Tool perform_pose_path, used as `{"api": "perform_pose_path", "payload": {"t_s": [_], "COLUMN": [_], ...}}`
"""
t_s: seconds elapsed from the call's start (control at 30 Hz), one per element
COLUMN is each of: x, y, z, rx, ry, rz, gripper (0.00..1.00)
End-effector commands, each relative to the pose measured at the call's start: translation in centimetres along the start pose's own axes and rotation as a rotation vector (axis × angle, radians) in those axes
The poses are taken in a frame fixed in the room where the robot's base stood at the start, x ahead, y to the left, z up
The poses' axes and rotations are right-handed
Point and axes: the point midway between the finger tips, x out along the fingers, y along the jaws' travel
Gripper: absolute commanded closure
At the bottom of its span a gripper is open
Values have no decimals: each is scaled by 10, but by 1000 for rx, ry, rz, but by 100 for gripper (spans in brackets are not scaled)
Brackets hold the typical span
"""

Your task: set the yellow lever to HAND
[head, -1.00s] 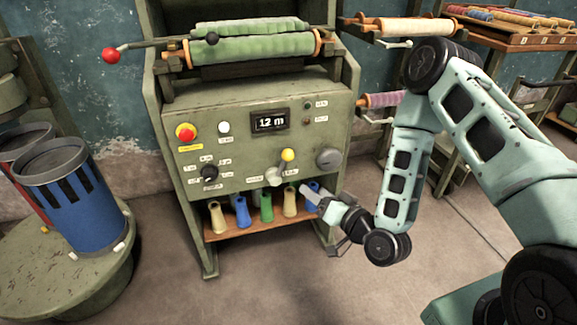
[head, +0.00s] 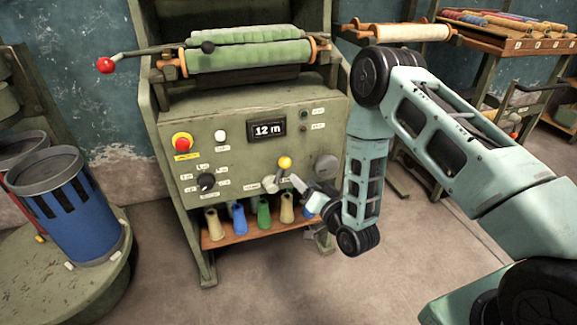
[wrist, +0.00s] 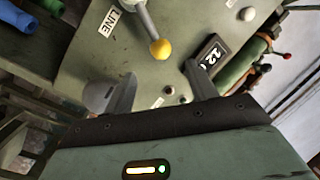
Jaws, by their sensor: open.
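The yellow lever (head: 284,162) is on the machine's front panel, a grey handle with a yellow knob, leaning up and right from its pivot in the head view. In the wrist view its yellow knob (wrist: 160,49) is beyond the fingertips, roughly centred between them. My gripper (head: 294,181) is just right of and below the knob in the head view. In the wrist view my gripper (wrist: 160,82) is open, with nothing between the fingers. A LINE label (wrist: 111,22) sits beside the lever. The label left of the lever (head: 252,187) is too small to read.
A round grey knob (head: 326,168) is right of the lever, close to my arm. A black selector (head: 206,181), red button (head: 182,142) and 12 m display (head: 268,129) share the panel.

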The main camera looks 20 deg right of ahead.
Motion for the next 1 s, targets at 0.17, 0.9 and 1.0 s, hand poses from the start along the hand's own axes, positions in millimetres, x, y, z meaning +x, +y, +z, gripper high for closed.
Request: {"api": "perform_pose_path", "payload": {"t_s": [0.17,0.9,1.0], "x": [38,90,90], "y": [-1,0,0], "z": [0,1,1], "rx": [-1,0,0], "ry": [3,-2,-2], "rz": [-4,0,0], "gripper": [43,46,74]}}
